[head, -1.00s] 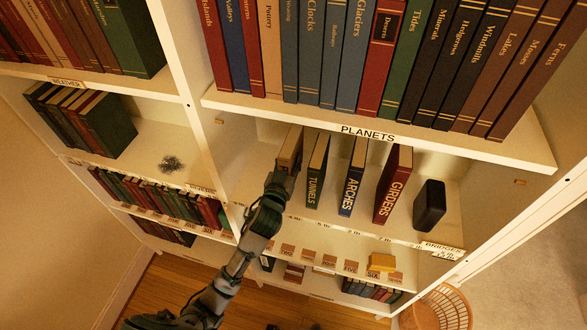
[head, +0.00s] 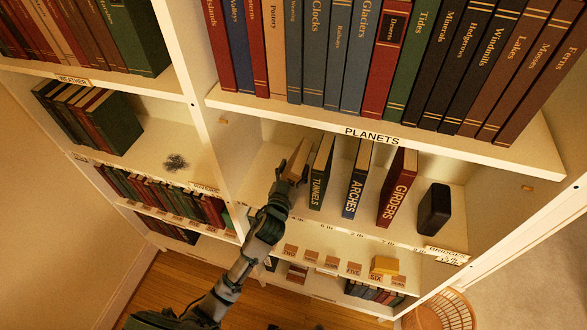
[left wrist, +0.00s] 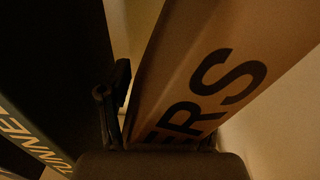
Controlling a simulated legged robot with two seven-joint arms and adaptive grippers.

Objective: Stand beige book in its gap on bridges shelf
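The beige book (head: 297,159) stands on the bridges shelf (head: 400,228), left of the dark green TUNNELS book (head: 320,175) and a little apart from it. Its spine faces me, with the letters ERS showing in the left wrist view (left wrist: 215,85). My left gripper (head: 290,178) is at the front of the book, with its fingers spread on either side. In the left wrist view one finger (left wrist: 112,105) stands off the book with a lit gap between them. The other finger is mostly hidden. My right gripper is not in view.
The planets shelf (head: 380,128) hangs close above. A white upright (head: 190,95) is at the left. A wicker basket (head: 443,312) is on the floor.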

